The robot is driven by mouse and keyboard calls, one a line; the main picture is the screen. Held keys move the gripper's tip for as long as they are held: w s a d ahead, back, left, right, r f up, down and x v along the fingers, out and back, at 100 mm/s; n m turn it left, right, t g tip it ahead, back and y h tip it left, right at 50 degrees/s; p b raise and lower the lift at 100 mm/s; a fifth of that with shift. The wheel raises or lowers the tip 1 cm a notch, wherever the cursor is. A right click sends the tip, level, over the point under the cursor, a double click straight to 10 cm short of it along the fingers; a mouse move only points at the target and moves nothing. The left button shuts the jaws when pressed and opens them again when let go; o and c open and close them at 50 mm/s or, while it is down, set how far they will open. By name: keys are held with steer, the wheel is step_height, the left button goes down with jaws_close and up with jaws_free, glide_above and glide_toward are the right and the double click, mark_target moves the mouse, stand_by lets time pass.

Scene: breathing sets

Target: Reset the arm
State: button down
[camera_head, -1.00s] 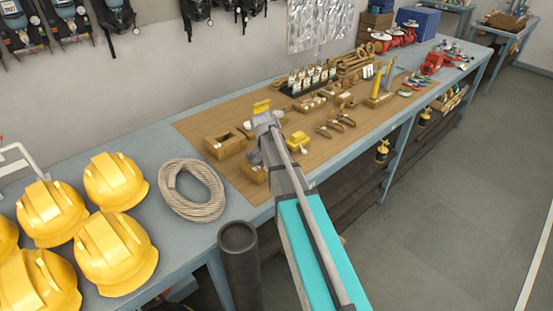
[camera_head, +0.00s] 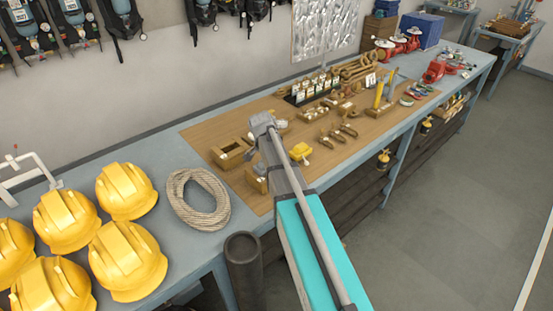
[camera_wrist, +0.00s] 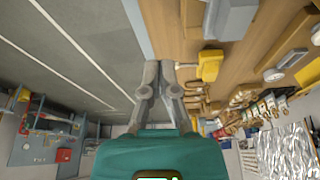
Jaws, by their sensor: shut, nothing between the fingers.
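My gripper (camera_wrist: 158,76) shows in the wrist view with its two grey fingers together and nothing between them. It is in the air, clear of any object. In the head view my teal and grey arm reaches up across the bench front, and its grey end covers part of the tool board. I cannot make out the fingers in that view.
The long grey bench (camera_head: 110,168) carries yellow helmets (camera_head: 128,262), a coiled rope (camera_head: 198,200) and a brown board (camera_head: 205,133) with boxes and tools. A dark tube (camera_head: 243,262) stands beside my arm. The floor (camera_head: 430,230) at right is clear.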

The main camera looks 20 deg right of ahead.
steer(key=shift+s+a, duration=0.1)
stand_by(0.6)
steer(key=s+a+f+n+y+b, duration=0.1)
steer(key=s+a+f+n+b, duration=0.2)
steer(key=s+f+n, duration=0.1)
steer(key=s+a+f+n+y+b, duration=0.1)
steer(key=s+a+f+n+b, duration=0.3)
steer(key=s, duration=0.5)
steer(key=s+a+f+n+y+b, duration=0.1)
steer(key=s+a+f+n+b, duration=0.3)
steer(key=s+n, duration=0.3)
steer(key=shift+s+g, duration=0.15)
steer(key=shift+g, duration=0.25)
